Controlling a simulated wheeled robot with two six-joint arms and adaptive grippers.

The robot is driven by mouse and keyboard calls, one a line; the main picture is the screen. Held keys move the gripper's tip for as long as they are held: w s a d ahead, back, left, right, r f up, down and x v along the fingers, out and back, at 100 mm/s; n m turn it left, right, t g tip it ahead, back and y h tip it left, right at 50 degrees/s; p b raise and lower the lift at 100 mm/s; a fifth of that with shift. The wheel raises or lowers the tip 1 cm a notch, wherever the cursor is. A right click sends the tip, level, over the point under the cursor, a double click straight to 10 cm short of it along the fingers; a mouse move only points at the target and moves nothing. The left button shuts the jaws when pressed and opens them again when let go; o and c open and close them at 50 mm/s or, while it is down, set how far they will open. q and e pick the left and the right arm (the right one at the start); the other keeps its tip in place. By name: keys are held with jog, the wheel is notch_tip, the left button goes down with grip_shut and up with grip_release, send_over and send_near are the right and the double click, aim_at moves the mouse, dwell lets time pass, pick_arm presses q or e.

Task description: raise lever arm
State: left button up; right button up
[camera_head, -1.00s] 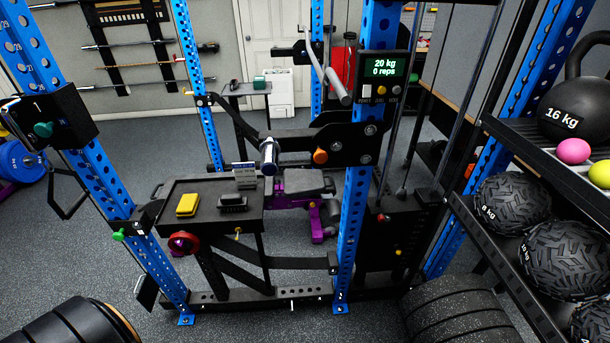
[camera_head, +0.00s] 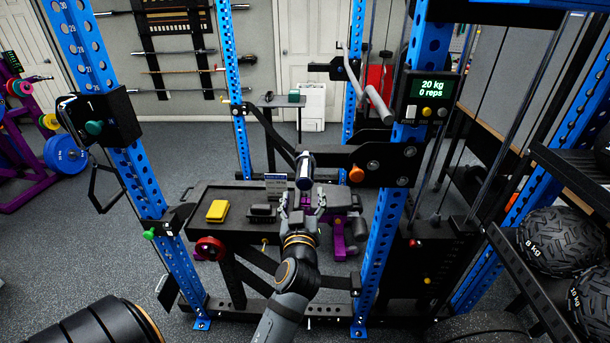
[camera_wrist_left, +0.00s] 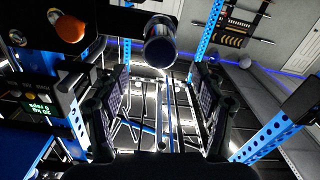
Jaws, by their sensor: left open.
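The lever arm (camera_head: 385,165) is a black plate with bolts and an orange knob (camera_head: 356,174), at the blue upright of the rack. Its grey-tipped handle (camera_head: 305,172) sticks out toward me. My left gripper (camera_head: 301,198) is open and empty just below the handle, fingers pointing up and away. In the left wrist view the round handle end (camera_wrist_left: 160,48) shows beyond and between the open fingers (camera_wrist_left: 160,88), apart from them. The orange knob (camera_wrist_left: 68,28) is at the upper left there. My right gripper is not in view.
A black shelf with a yellow block (camera_head: 217,211) and a black block (camera_head: 262,213) lies left of my gripper. A display (camera_head: 430,88) reads 20 kg, 0 reps. Blue uprights (camera_head: 160,190) flank the space. Black balls (camera_head: 560,240) sit on a rack at right.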

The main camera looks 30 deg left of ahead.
aim_at(305, 174)
pick_arm(q)
jog(key=shift+w+a, duration=0.1)
jog(key=shift+w, duration=0.3)
jog(key=p+x, duration=0.1)
jog(key=x, duration=0.8)
jog(key=shift+p, duration=0.35)
jog(key=shift+w+a, duration=0.25)
jog(key=shift+f, duration=0.1)
jog(key=c, duration=1.3)
grip_shut()
